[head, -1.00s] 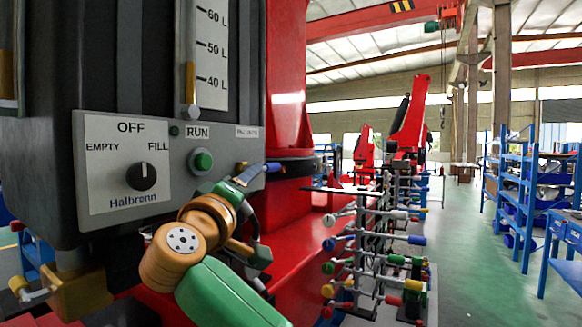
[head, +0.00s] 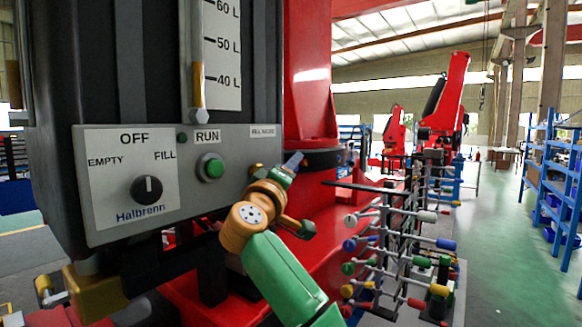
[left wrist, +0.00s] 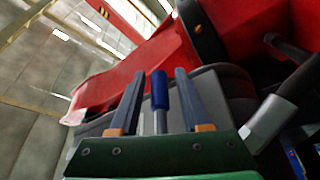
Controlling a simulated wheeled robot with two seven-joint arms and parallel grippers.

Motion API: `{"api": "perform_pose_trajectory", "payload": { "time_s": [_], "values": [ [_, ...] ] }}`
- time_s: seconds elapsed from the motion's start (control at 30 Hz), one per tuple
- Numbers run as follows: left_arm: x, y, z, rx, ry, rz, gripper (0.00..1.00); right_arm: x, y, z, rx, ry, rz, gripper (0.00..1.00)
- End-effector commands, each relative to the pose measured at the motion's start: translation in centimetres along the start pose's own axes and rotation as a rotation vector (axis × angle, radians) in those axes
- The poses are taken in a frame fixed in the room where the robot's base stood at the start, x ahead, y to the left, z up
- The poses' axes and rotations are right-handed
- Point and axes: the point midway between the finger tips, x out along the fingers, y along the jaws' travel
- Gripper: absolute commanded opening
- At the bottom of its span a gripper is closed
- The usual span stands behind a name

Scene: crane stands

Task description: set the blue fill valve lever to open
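The blue fill valve lever (left wrist: 160,90) shows in the left wrist view as a blue grip on a metal stem, between my two grey-blue fingers. My left gripper (left wrist: 159,92) is open around it, with a visible gap on each side. In the head view my left gripper (head: 292,161) is at the right edge of the control panel (head: 215,200), under the fill valve label (head: 262,131). The brass valve body (head: 255,169) shows just left of it. There the fingers and wrist largely hide the lever, so its angle is unclear. My right gripper is not in view.
The panel has a black selector knob (head: 146,190) and a green run button (head: 211,168). A level gauge (head: 222,55) stands above. A rack of coloured levers (head: 405,240) is close to the right of my arm. Blue shelves (head: 550,170) line the far right.

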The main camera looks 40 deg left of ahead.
Motion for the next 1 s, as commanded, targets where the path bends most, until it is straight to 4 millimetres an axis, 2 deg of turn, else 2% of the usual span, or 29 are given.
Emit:
{"api": "perform_pose_trajectory", "payload": {
  "time_s": [0.03,0.13,0.17,1.0],
  "values": [
    [-0.01,0.00,0.00,0.000,0.000,0.000,0.30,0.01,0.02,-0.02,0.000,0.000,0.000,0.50],
    [-0.02,0.00,0.00,0.000,0.000,0.000,0.03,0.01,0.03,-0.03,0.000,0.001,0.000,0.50],
    [-0.02,0.00,0.00,0.000,0.000,0.000,0.00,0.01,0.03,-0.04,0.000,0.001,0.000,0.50],
    [-0.03,0.02,-0.03,0.000,0.001,0.000,0.00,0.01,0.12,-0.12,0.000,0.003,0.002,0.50]
  ]
}}
